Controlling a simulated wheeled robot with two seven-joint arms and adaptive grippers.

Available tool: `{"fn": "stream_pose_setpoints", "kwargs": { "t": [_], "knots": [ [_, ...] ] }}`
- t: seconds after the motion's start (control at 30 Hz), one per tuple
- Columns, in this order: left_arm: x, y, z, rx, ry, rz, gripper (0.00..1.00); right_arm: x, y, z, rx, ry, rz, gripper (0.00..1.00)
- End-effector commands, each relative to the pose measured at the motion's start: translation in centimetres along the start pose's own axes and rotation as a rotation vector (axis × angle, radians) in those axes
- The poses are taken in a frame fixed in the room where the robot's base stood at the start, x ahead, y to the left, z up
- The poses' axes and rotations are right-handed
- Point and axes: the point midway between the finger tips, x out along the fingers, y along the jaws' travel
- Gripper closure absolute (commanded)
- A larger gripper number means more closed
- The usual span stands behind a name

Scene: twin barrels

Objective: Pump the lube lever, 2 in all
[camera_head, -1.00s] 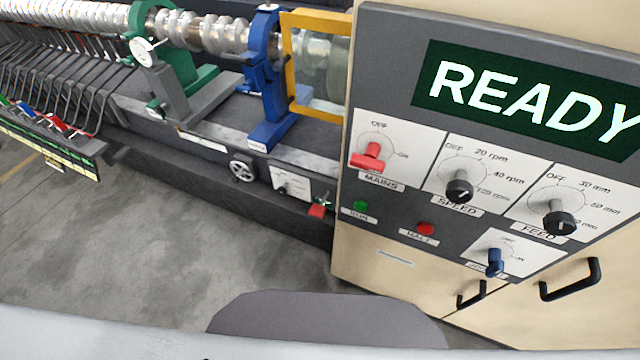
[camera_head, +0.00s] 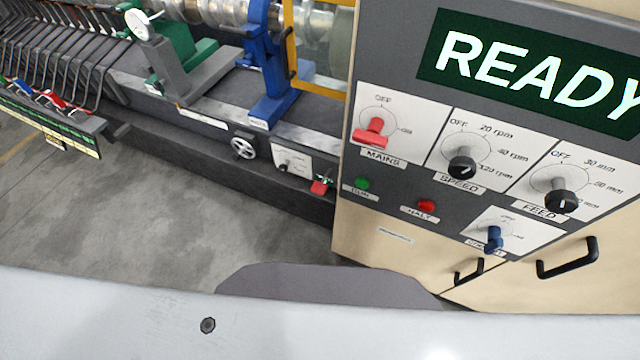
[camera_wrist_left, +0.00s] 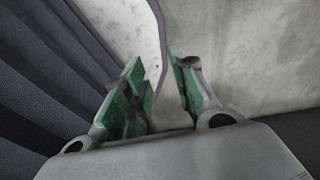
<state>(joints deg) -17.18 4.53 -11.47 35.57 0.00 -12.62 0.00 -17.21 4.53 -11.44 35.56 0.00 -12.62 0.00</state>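A small red-handled lever (camera_head: 320,187) sits low on the machine bed, right of a white plate (camera_head: 292,162) with a black knob. I cannot read a label that marks it as the lube lever. My left gripper (camera_wrist_left: 156,78) shows only in the left wrist view. Its two green-padded fingers are apart, with nothing visible between them, over pale grey surfaces. No gripper shows in the head view, and my right gripper is in neither view.
The control cabinet (camera_head: 395,239) stands at the right, with a READY screen (camera_head: 530,70), a red MAINS switch (camera_head: 372,131) and other knobs. A handwheel (camera_head: 244,148) is left of the white plate. Bare floor (camera_head: 190,215) lies in front of the bed.

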Motion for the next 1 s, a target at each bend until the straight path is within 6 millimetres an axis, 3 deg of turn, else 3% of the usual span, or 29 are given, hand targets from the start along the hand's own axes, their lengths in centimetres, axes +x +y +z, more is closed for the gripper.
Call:
{"fn": "stream_pose_setpoints", "kwargs": {
  "t": [0.03,0.17,1.0],
  "knots": [
    [-0.01,0.0,0.01,0.0,0.0,0.0,0.84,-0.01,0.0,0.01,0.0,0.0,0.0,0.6],
    [-0.01,-0.01,0.02,0.0,0.0,0.0,1.0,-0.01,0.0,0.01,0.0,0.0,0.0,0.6],
    [0.0,-0.04,0.1,0.0,-0.001,0.0,1.0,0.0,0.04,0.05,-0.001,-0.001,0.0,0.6]
  ]
}}
